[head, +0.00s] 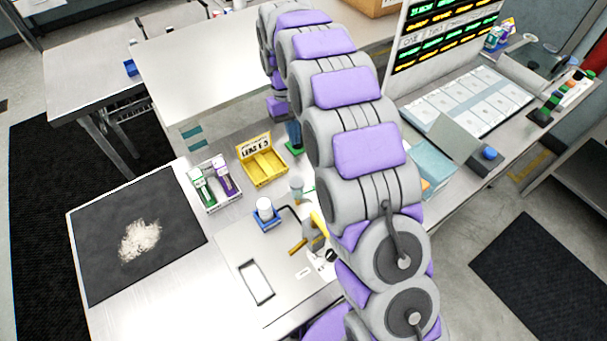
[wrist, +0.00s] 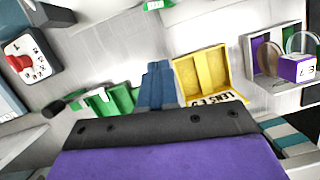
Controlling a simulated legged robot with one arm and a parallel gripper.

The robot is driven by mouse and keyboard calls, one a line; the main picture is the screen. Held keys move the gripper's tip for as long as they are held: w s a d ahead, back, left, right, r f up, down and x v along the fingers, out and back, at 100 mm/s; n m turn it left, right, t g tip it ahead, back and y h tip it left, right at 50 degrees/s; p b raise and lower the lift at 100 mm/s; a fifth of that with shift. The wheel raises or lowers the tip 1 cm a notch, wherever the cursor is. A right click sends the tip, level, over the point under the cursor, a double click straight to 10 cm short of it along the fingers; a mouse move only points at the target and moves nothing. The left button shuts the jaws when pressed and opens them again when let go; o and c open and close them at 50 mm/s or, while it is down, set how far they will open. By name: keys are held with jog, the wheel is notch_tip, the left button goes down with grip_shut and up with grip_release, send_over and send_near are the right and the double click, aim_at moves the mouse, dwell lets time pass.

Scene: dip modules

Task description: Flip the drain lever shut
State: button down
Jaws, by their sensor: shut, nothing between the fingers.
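My gripper (head: 293,134) points down beside the yellow tray, mostly behind my arm in the head view. In the wrist view its blue fingers (wrist: 157,80) are together and empty, between a green holder (wrist: 112,100) and the yellow tray. No drain lever can be made out for certain. In the head view a small brass-coloured bar (head: 298,246) lies on the grey bench plate, near a black bent rod (head: 291,211); I cannot tell if it is the lever. My gripper is well away from this bar. My arm hides the area right of it.
The yellow tray (head: 262,166) stands beside a box (head: 216,186) of green and purple modules. A white cup (head: 264,206) sits on a blue base. A dark mat (head: 100,235) with pale powder lies left. A white dial with a red knob (wrist: 20,62) shows in the wrist view.

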aim_at(306, 193)
jog(key=b+x, duration=0.2)
jog(key=x, duration=0.8)
jog(key=shift+s+a+f+b, duration=0.15)
jog(key=shift+f+b, duration=0.15)
jog(key=shift+b, duration=0.05)
jog(key=shift+s+d+f+b, duration=0.1)
jog(key=shift+s+d+b, duration=0.1)
jog(key=shift+s, duration=0.4)
jog(key=shift+s+d+b, duration=0.15)
jog(key=shift+s+d, duration=0.1)
jog(key=shift+s, duration=0.35)
jog(key=shift+s+d, duration=0.4)
jog(key=shift+d, duration=0.05)
jog(key=shift+a, duration=0.2)
jog(key=shift+d+m, duration=0.25)
jog(key=shift+m, duration=0.05)
